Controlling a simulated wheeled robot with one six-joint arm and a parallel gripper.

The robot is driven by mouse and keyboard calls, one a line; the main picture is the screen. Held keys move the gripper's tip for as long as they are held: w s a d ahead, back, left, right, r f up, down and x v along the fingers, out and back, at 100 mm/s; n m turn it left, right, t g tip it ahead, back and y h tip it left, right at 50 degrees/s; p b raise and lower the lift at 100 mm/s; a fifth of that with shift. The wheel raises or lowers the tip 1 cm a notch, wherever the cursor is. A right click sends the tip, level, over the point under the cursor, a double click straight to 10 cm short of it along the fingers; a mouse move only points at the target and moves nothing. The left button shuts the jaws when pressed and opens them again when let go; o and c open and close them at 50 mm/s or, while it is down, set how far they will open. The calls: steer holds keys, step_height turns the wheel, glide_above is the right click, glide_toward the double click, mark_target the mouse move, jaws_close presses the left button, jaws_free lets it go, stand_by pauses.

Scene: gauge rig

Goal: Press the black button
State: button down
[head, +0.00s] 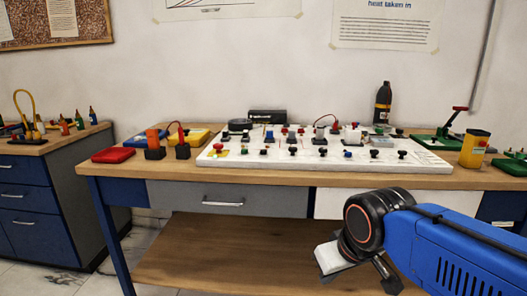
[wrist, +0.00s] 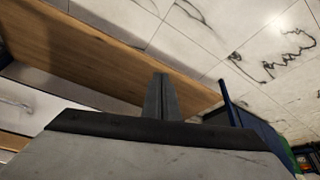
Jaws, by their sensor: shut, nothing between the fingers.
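A white board (head: 215,160) on the workbench carries several small knobs and parts. Several of them are black, including one at the front right (head: 402,154) and one near the front middle (head: 292,151); I cannot tell which of them is the black button. My gripper (head: 388,279) is low at the right, in front of the bench and below its top, apart from the board. In the wrist view my gripper (wrist: 160,85) has its fingers together with nothing between them. The board does not show in the wrist view.
The wooden bench top (head: 130,172) has a front edge between my gripper and the board. A red block (head: 113,155) lies left of the board. A yellow container (head: 475,149) and a green stand with a red-handled lever (head: 437,141) are at the right. A dark bottle (head: 383,103) stands behind.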

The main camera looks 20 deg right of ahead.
steer(key=w+r+n+t+h, duration=0.1)
steer(key=w+r+n, duration=0.1)
steer(key=w+r, duration=0.75)
steer(key=w+r+n+t, duration=0.1)
steer(key=w+r, duration=0.6)
steer(key=w, duration=0.6)
step_height(320, 180, up, 11)
steer(key=n+t, duration=0.2)
steer(key=n, duration=0.2)
glide_above(264, 152)
steer(key=shift+f+h, duration=0.15)
steer(key=shift+h, duration=0.25)
steer(key=shift+f, duration=0.1)
steer(key=shift+f, duration=4.35)
steer(key=shift+f, duration=0.9)
steer(key=shift+r, duration=0.9)
